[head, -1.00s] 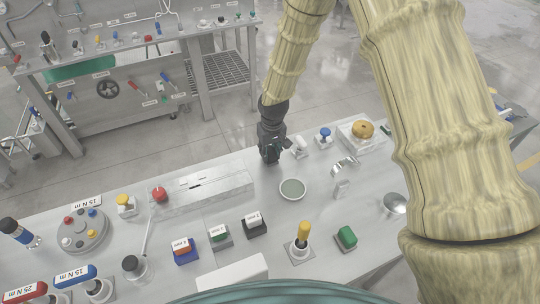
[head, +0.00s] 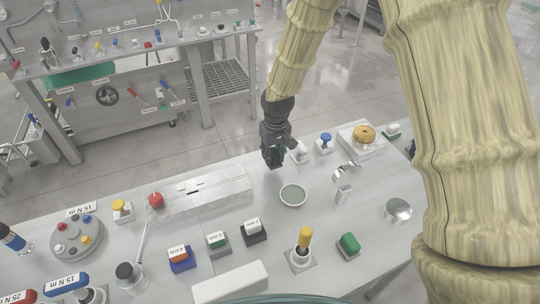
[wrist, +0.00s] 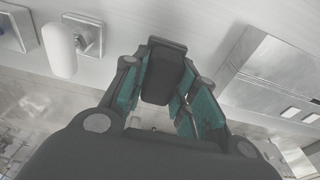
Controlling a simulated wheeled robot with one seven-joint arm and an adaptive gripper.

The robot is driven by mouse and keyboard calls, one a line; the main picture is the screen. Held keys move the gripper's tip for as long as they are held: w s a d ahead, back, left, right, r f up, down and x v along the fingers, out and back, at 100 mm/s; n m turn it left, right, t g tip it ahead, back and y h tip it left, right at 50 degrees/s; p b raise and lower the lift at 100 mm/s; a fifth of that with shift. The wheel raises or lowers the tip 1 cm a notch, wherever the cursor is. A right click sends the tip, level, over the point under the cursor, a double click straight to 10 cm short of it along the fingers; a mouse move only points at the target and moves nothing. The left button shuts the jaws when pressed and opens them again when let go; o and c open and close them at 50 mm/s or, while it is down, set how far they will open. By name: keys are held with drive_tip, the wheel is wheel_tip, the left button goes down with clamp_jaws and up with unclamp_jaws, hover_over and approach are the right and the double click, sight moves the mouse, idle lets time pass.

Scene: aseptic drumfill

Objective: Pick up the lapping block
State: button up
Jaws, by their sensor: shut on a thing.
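My gripper (head: 273,158) points down over the back edge of the bench, behind a round dish. In the wrist view its teal-padded fingers (wrist: 166,95) are closed around a dark grey block with rounded corners (wrist: 165,72), which I take to be the lapping block. One finger is on each side of the block. The block's lower part is hidden by the gripper body. In the head view the block cannot be told apart from the dark gripper, so its height over the bench is unclear.
The dish (head: 293,195) stands just in front of my gripper. A white-topped fitting (head: 299,152) is close on the right, and a long metal box (head: 205,195) is on the left. Labelled blocks (head: 182,257) and a yellow-handled tool (head: 304,240) stand nearer.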

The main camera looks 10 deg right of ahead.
drive_tip(key=s+d+b, duration=0.1)
drive_tip(key=s, duration=0.3)
drive_tip(key=s+d+r+b, duration=0.1)
drive_tip(key=s, duration=0.3)
drive_tip(key=s+d+b, duration=0.1)
drive_tip(key=s, duration=0.4)
drive_tip(key=shift+s+d+r+b, duration=0.1)
drive_tip(key=shift+d+r+b, duration=0.1)
drive_tip(key=shift+d+b, duration=0.1)
drive_tip(key=o, duration=0.5)
drive_tip(key=c, duration=0.3)
